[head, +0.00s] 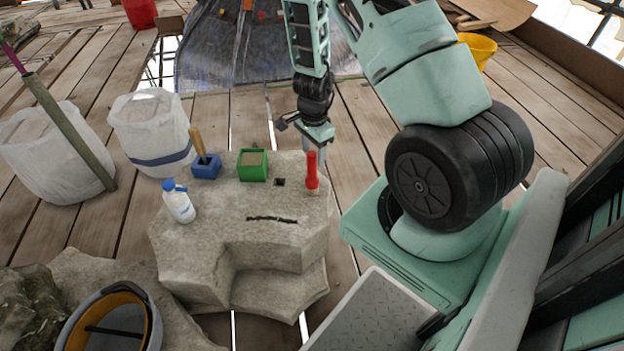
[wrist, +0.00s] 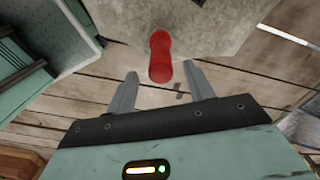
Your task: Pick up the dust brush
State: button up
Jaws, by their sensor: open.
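A red upright object (head: 312,172), which I take for the dust brush, stands near the right edge of the stone block (head: 270,232). Its foot looks pale, but I cannot make out bristles. In the wrist view the red handle (wrist: 160,56) lies between and just beyond the fingertips of my gripper (wrist: 157,73). The fingers are apart on either side of it, with no clear contact. In the head view my gripper (head: 318,150) is just behind the red object, fingers pointing down.
White sacks (head: 150,128) stand at left.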

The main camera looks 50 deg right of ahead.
aim_at(312, 162)
notch_tip(312, 162, down, 5)
jog(key=shift+w+a+f+b, duration=0.1)
jog(key=shift+w+a+b, duration=0.05)
jog(key=shift+b, duration=1.05)
